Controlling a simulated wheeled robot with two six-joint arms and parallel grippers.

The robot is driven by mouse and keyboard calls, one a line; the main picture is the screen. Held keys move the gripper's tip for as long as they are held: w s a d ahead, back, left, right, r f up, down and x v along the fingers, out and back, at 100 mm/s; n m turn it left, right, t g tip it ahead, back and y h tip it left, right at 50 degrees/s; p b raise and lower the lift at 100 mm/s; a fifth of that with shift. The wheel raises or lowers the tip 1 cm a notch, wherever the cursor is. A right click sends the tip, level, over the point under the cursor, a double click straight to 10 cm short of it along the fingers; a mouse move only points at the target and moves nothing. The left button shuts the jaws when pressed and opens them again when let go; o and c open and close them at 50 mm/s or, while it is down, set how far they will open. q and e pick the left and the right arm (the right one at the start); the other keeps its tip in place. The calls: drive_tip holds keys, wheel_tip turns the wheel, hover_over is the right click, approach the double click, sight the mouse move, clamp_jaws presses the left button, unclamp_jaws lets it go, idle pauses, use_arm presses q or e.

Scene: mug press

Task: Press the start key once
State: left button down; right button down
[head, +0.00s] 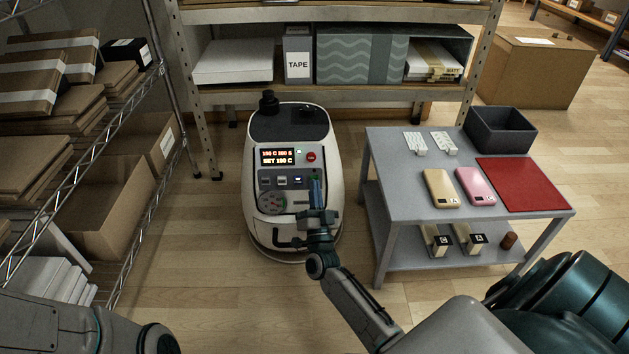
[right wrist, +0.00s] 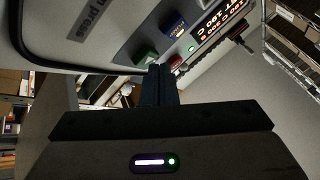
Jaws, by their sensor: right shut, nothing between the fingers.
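The white mug press (head: 248,215) stands on the floor with its control panel facing me. Its lit display (head: 280,156) reads about 190 C, 300 S and SET 190 C. Below it is a row of keys (head: 281,180). In the right wrist view a green key (right wrist: 146,53) and a blue key (right wrist: 173,26) show; which one is the start key I cannot read. My right gripper (head: 315,184) is shut and empty, its fingertips in front of the panel's right side, near the green key. Contact cannot be told. My left gripper is out of view.
A red round button (head: 311,156) and a small green light (head: 298,151) sit beside the display. A grey table (head: 390,165) with two phones, a red mat (head: 520,184) and a dark bin (head: 498,130) stands right. Shelves (head: 130,110) flank the left.

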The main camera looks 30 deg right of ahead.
drive_tip(key=shift+w+d+f, duration=0.1)
drive_tip(key=shift+w+d, duration=0.1)
drive_tip(key=shift+w, duration=0.15)
idle(0.7)
drive_tip(key=shift+s, duration=0.1)
drive_tip(key=shift+s+a+p, duration=0.45)
drive_tip(key=shift+s+p, duration=0.05)
drive_tip(key=shift+s, duration=0.15)
drive_tip(key=shift+r, duration=0.2)
